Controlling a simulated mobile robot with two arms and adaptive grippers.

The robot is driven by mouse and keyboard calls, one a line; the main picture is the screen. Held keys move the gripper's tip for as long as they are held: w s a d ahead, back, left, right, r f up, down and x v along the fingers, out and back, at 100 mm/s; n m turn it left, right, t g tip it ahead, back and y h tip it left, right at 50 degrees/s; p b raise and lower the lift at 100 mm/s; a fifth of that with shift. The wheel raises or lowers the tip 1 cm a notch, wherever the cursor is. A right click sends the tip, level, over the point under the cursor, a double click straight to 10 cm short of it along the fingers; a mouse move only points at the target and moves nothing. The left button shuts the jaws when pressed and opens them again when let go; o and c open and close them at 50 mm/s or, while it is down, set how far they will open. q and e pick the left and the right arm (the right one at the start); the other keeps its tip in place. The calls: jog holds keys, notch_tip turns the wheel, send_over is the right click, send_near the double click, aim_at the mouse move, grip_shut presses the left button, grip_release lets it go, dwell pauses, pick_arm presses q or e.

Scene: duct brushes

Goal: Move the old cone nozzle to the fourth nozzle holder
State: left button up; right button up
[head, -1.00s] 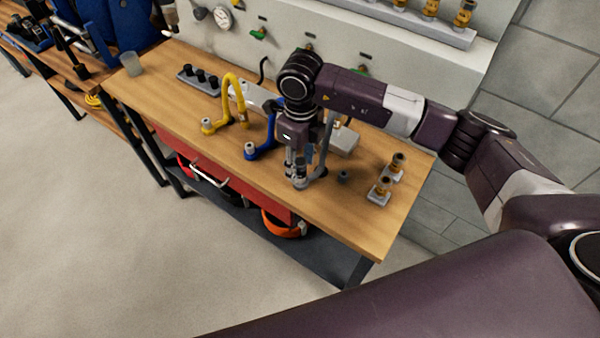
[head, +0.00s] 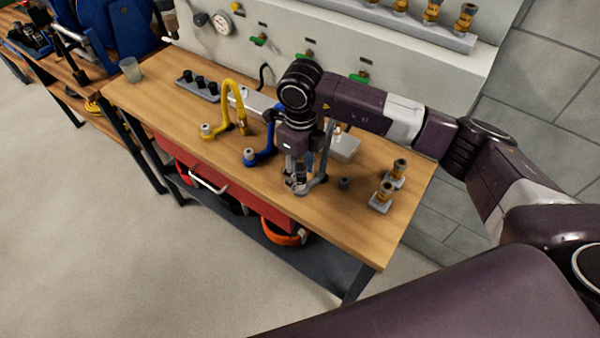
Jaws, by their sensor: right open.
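My right gripper (head: 295,183) points down over the front of the wooden workbench (head: 335,225). It is open, with its fingertips at the foot of a grey bent hose stand (head: 325,155). My arm partly hides that stand, and I cannot tell whether the fingers touch it. Two small grey holders at the right end of the bench carry brass-and-dark nozzles, one nearer (head: 385,192) and one behind it (head: 399,168). A small dark piece (head: 344,183) stands between the gripper and these holders. I cannot tell which piece is the old cone nozzle or which holder is the fourth. My left gripper is out of view.
A yellow bent hose (head: 230,95) and a blue one (head: 268,150) stand left of my gripper. A dark-capped rack (head: 185,82) and a cup (head: 131,69) lie farther left. A grey ledge (head: 395,22) with several brass nozzles is on the back panel. The bench's front right is clear.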

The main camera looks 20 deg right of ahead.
aim_at(301, 167)
dwell(0.8)
jog(key=shift+c, duration=0.7)
grip_shut()
jog(key=shift+r, duration=0.1)
jog(key=shift+w+r, duration=0.1)
jog(key=shift+r, duration=0.35)
jog(key=shift+r+p, duration=0.35)
jog(key=shift+r, duration=0.2)
jog(key=shift+r+p, duration=0.85)
jog(key=shift+r, duration=1.1)
